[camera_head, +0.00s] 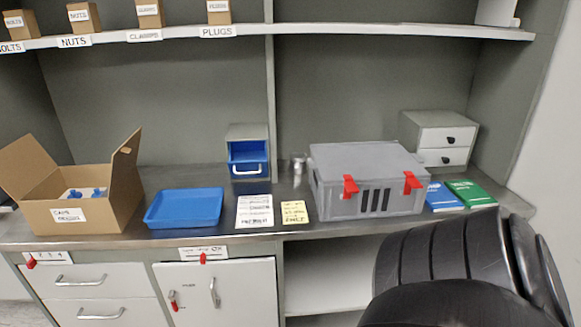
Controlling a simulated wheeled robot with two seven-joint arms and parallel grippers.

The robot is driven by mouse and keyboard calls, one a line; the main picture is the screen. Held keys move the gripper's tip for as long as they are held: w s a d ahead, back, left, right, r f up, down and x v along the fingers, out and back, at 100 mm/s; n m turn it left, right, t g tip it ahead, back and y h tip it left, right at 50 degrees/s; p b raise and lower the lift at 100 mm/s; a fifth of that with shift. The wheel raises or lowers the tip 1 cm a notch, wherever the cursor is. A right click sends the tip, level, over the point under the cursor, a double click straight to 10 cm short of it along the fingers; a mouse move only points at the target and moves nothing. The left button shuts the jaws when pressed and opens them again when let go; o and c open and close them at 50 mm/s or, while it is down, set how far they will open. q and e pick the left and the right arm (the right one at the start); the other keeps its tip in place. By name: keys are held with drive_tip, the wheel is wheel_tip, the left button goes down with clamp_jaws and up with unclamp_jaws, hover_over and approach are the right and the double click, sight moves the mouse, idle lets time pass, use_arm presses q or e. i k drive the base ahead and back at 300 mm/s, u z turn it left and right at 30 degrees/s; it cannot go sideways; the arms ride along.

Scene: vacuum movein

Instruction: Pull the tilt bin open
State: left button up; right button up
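The tilt bin (249,168) is a small blue bin with a light bar handle on its front, set in a grey housing (246,132) at the back of the counter, near the middle. A blue recess shows above its front; I cannot tell how far the front is tilted. Neither of my grippers shows. A large black ribbed part, which looks like my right arm, fills the lower right corner, well apart from the bin.
On the counter (120,236) stand an open cardboard box (115,205), a blue tray (185,207), two paper cards (254,212), a grey case (365,165) with red latches, booklets (470,193) and a small drawer unit (440,135). A vertical divider (270,110) stands right beside the bin.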

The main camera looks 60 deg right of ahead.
sight(248, 159)
drive_tip(key=z, duration=1.25)
drive_tip(key=i, duration=0.2)
